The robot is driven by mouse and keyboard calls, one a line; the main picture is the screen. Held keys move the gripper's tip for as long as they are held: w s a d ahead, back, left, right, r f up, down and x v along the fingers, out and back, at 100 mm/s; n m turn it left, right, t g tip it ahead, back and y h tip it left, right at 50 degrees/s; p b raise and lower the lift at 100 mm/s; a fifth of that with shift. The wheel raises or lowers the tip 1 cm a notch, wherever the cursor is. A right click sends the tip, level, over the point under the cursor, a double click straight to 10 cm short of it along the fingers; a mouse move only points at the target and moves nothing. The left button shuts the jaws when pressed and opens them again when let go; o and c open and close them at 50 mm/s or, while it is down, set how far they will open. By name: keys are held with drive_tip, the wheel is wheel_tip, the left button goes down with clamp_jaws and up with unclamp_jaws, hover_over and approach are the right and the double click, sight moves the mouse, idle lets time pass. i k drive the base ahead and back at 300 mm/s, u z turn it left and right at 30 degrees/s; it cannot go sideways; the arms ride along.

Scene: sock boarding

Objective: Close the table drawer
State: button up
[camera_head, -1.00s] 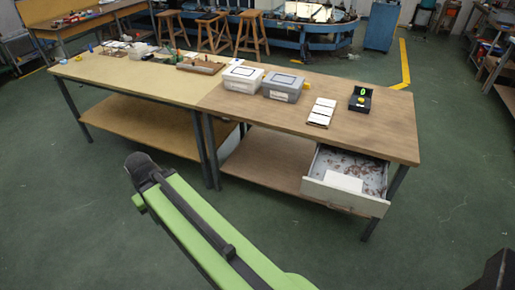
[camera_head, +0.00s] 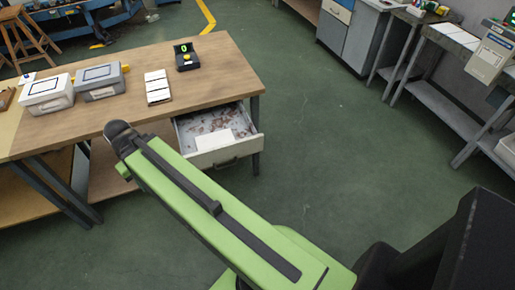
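The table drawer (camera_head: 227,154) is pulled out under the right end of the wooden table (camera_head: 215,70). It is light-coloured, with a handle on its front, a patterned inside and a white label or card at the front. My green arm reaches from the lower right up to the left, and its dark upper end lies left of the drawer in the picture. Gripper fingers cannot be made out. The arm covers part of the table's underside and the drawer's left side.
On the table are a white box (camera_head: 47,95), a grey box (camera_head: 101,82), white cards (camera_head: 157,87) and a black device with a green display (camera_head: 186,57). Open green floor (camera_head: 330,150) lies right of the drawer. Workbenches and cabinets stand along the far right.

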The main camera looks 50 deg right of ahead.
sight(233, 115)
drive_tip(key=z, duration=0.45)
drive_tip(key=k, duration=0.5)
drive_tip(key=z, duration=0.45)
drive_tip(key=i, duration=0.5)
drive_tip(key=z, duration=0.95)
drive_tip(key=k, duration=0.5)
drive_tip(key=u, duration=2.2)
